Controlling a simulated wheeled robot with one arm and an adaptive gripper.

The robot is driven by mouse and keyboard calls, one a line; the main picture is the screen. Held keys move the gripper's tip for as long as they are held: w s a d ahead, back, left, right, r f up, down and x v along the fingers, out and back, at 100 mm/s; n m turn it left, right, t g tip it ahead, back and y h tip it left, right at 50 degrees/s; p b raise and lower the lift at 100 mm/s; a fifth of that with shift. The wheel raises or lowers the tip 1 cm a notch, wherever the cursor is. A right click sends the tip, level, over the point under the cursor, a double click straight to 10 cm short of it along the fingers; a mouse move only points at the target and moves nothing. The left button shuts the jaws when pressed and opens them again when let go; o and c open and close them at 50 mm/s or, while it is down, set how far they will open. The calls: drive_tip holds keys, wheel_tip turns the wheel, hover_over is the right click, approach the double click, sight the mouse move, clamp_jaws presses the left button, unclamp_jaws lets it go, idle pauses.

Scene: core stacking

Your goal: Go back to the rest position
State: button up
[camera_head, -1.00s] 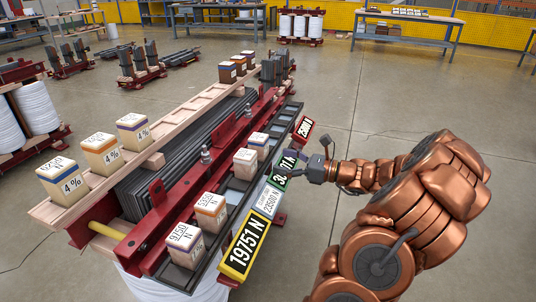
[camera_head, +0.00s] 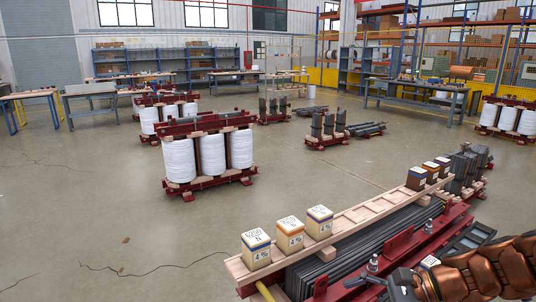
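My copper-coloured arm enters at the lower right. My gripper (camera_head: 398,287) is small and dark near the bottom edge, in front of the red frame; its fingers are too small and cut off to tell open from shut. A wooden rail (camera_head: 365,212) lies along the core assembly. On its near end stand three cream blocks with 4 % labels: a blue-banded one (camera_head: 256,252), an orange-banded one (camera_head: 290,238) and another (camera_head: 320,223). Three brown-sided blocks (camera_head: 431,171) stand on its far end. The dark tray (camera_head: 470,240) is largely hidden by my arm.
Black laminations (camera_head: 365,240) and a red frame (camera_head: 425,238) fill the lower right. A transformer with white coils (camera_head: 210,155) stands left of centre. Smaller cores (camera_head: 328,130) and workbenches (camera_head: 415,95) are behind.

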drive_tip(key=s+a+r+n+g+h+p, duration=0.5)
drive_tip(key=s+n+p, duration=0.3)
drive_tip(key=s, duration=0.4)
drive_tip(key=s+d+r+n+h+p, duration=0.5)
drive_tip(key=s+r+n+h+p, duration=0.1)
drive_tip(key=s+r+n+p, duration=0.1)
drive_tip(key=shift+s+r+t+h+p, duration=0.45)
drive_tip(key=shift+s+r, duration=0.35)
drive_tip(key=shift+s, duration=0.35)
